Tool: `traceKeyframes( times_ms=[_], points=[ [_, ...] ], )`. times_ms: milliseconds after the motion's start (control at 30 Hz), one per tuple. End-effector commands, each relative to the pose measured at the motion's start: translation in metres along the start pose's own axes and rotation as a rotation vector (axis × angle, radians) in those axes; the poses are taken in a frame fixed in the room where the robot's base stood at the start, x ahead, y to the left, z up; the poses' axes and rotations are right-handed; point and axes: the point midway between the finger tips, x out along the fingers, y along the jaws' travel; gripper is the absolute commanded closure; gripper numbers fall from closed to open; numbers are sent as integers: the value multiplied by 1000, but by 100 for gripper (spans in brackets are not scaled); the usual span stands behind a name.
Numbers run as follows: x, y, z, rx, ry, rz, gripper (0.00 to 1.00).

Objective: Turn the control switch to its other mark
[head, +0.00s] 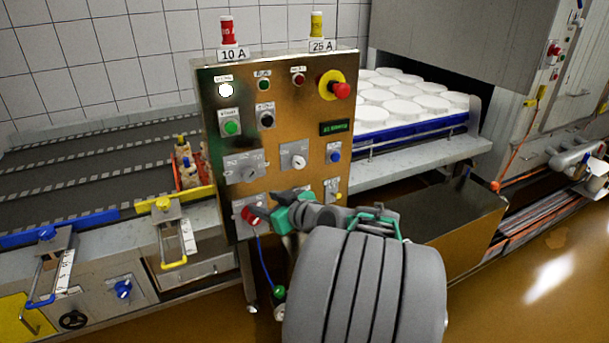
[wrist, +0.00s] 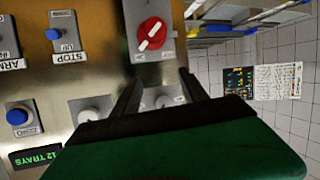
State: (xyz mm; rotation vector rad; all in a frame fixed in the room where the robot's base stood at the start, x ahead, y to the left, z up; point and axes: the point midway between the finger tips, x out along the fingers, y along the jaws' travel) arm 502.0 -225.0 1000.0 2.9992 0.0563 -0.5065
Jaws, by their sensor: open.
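A red rotary switch (head: 252,214) on a grey plate sits at the lower left of the brass-coloured panel. In the wrist view, which is upside down, the red switch (wrist: 150,33) shows a slanted white bar; its lettering is too small to read. My gripper (head: 272,214) is at the right of this switch in the head view. In the wrist view my gripper (wrist: 160,75) has its two dark fingers apart with nothing held. The red switch lies just beyond the fingertips. A grey knob (head: 247,172) is above it. I cannot read which is labelled control.
The panel also carries another grey knob (head: 294,156), a green button (head: 231,127), a red emergency stop (head: 333,86) and a blue button (head: 335,156). A STOP plate (wrist: 66,32) is beside the red switch. A conveyor (head: 90,155) runs behind on the left.

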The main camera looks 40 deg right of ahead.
Motion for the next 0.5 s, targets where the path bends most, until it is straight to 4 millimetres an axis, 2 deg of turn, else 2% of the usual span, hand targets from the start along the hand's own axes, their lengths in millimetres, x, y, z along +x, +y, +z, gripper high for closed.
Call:
traceKeyframes(
  times_ms=[33,100,200,267,333,500],
  points=[
    [-15,41,5,7,87,81,48],
    [-38,79,-2,-1,193,170,48],
    [-62,110,-7,-12,279,251,48],
    [-67,117,-11,-16,300,269,48],
    [-62,120,-15,-18,306,271,48],
    [-32,126,-26,-18,303,267,48]
  ],
)
